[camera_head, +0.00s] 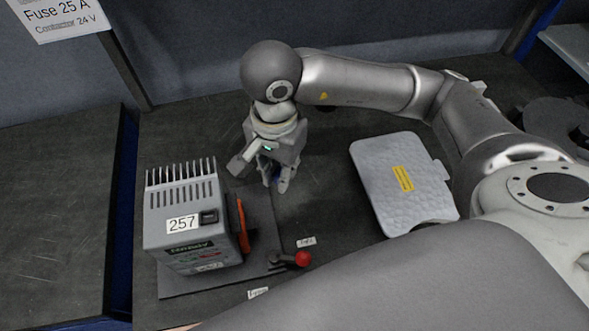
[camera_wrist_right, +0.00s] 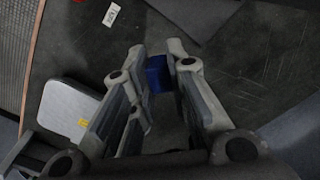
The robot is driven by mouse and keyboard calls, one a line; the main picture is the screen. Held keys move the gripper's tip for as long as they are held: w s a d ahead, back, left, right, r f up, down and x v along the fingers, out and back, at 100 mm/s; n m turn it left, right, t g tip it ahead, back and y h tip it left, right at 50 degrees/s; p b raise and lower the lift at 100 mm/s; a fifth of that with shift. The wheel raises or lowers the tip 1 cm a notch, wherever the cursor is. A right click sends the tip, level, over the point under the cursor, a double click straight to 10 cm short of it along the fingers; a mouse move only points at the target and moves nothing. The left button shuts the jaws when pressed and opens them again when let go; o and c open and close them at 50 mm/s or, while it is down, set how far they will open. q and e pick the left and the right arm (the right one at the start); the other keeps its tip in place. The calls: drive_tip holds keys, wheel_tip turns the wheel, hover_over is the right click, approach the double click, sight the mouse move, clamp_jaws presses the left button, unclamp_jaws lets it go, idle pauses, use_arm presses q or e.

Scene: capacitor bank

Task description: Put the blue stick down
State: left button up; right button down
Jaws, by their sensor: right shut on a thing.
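My right gripper (camera_head: 277,184) points down over the dark worktop, behind and to the right of the grey device labelled 257. In the right wrist view its fingers (camera_wrist_right: 160,65) are shut on the blue stick (camera_wrist_right: 157,74); a short blue block-like part shows between them. How far the stick reaches below the fingers, and whether it touches the worktop, I cannot tell. The stick is not seen in the head view. My left gripper is not in view.
The grey device (camera_head: 185,222) with fins and an orange part stands on a mat at the left. A red-knobbed lever (camera_head: 302,258) is in front. A light grey pad (camera_head: 385,170) with a yellow label lies to the right. Worktop between the gripper and pad is bare.

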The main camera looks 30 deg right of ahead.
drive_tip(key=shift+f, duration=0.4)
drive_tip(key=shift+m, duration=0.4)
drive_tip(key=w+d+f, duration=0.2)
drive_tip(key=w, duration=0.1)
drive_tip(key=w+d+f+p, duration=0.1)
drive_tip(key=w+d+f, duration=0.5)
drive_tip(key=shift+w+f+p, duration=0.2)
drive_tip(key=shift+w+p, duration=0.1)
drive_tip(key=shift+p, duration=0.05)
drive_tip(key=shift+w+d+f, duration=0.35)
drive_tip(key=shift+f, duration=0.15)
wheel_tip(320, 180, down, 4)
drive_tip(key=shift+w+d+r+p, duration=0.15)
drive_tip(key=shift+r+p, duration=0.1)
drive_tip(key=shift+p, duration=0.2)
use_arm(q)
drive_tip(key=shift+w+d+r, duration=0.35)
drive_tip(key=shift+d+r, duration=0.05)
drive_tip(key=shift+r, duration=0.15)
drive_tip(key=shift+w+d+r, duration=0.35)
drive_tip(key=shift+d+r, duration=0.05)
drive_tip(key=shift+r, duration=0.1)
